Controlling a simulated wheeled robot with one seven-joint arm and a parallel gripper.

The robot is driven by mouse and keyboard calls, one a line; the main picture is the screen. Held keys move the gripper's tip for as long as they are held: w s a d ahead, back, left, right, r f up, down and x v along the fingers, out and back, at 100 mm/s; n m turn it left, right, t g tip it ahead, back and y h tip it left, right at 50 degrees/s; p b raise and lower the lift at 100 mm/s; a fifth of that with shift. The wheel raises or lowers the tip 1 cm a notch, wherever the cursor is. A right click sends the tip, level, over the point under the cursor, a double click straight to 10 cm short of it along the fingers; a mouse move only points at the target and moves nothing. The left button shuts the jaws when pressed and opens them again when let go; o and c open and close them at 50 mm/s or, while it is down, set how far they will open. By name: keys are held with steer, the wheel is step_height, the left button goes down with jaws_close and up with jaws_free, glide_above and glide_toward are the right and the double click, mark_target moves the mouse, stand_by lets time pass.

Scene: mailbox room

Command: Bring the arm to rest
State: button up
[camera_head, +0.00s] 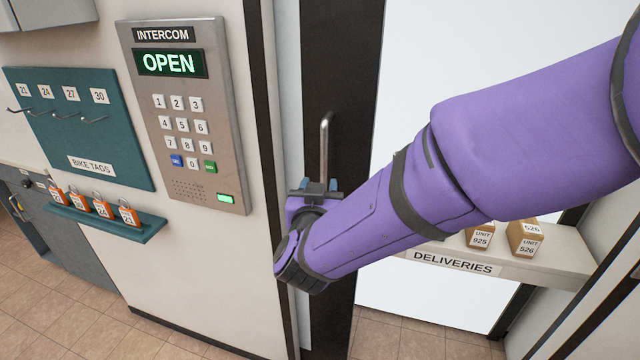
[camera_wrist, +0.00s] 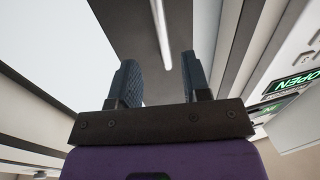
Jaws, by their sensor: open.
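My purple arm (camera_head: 400,195) reaches from the upper right down to the middle of the head view. My gripper (camera_head: 318,187) is at its end, in front of the dark door edge and just below the metal door handle (camera_head: 326,140). In the wrist view my gripper (camera_wrist: 160,80) has its two fingers apart with nothing between them near the base. The handle shows as a bright bar (camera_wrist: 161,35) beyond and between the fingertips. From these views I cannot tell whether the fingers touch the handle.
An intercom (camera_head: 185,110) reading OPEN is on the wall to the left. A bike tags board (camera_head: 75,130) with hooks hangs beside it, above a small shelf (camera_head: 105,220) of orange tags. A deliveries shelf (camera_head: 550,258) with small boxes stands behind my arm at right.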

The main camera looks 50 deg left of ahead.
stand_by(0.5)
steer(key=w+d+r+g+h, duration=0.1)
steer(key=w+d+r+g, duration=0.1)
steer(key=w+d+r, duration=1.2)
steer(key=w+d+r+m+g+h, duration=0.1)
steer(key=w+d+r+h, duration=0.15)
steer(key=d, duration=0.85)
steer(key=w+d+r+h, duration=0.1)
steer(key=w+d+r, duration=0.25)
steer(key=d, duration=0.75)
steer(key=s+d+m+g+h, duration=0.1)
steer(key=s+d+m+h, duration=0.15)
steer(key=d, duration=0.75)
steer(key=s+d+m+h, duration=0.1)
steer(key=s+d+h, duration=0.15)
steer(key=d, duration=0.85)
steer(key=s+d+f+m+g+h, duration=0.3)
steer(key=s+d+m, duration=0.1)
steer(key=s+d, duration=1.2)
steer(key=shift+g, duration=0.3)
